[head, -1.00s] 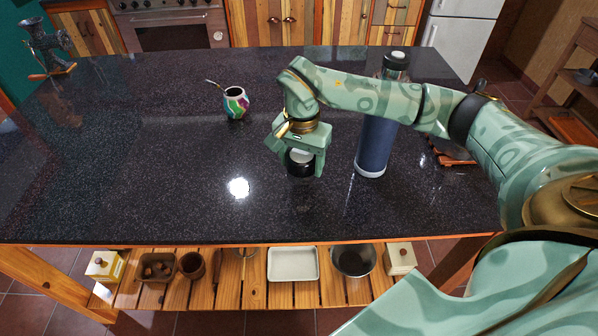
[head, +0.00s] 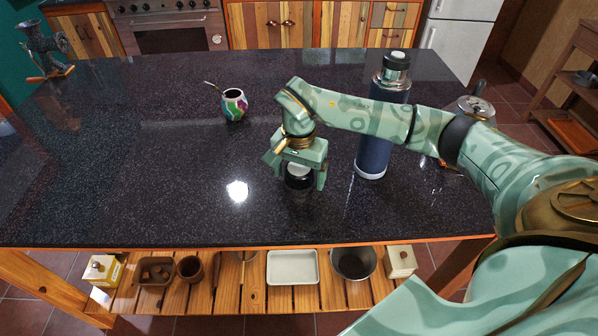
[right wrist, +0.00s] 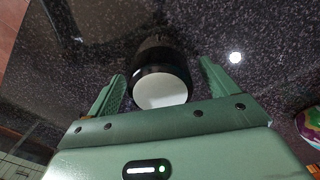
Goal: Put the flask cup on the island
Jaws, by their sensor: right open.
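The flask cup (head: 299,182) is small and black with a pale end. It appears to stand on the dark speckled island (head: 150,180), in front of and left of the tall blue flask (head: 374,145). My right gripper (head: 300,177) is above it, pointing down, with its fingers on either side of the cup. In the right wrist view the cup (right wrist: 160,85) lies between the open fingers (right wrist: 163,72), with a gap at each side. The cup's contact with the island is partly hard to make out. My left gripper is out of view.
A colourful mate gourd (head: 235,105) with a straw stands left of my arm. A grinder (head: 45,50) is at the far left corner. A metal kettle-like object (head: 474,106) is partly behind my arm. The island's left half is mostly clear.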

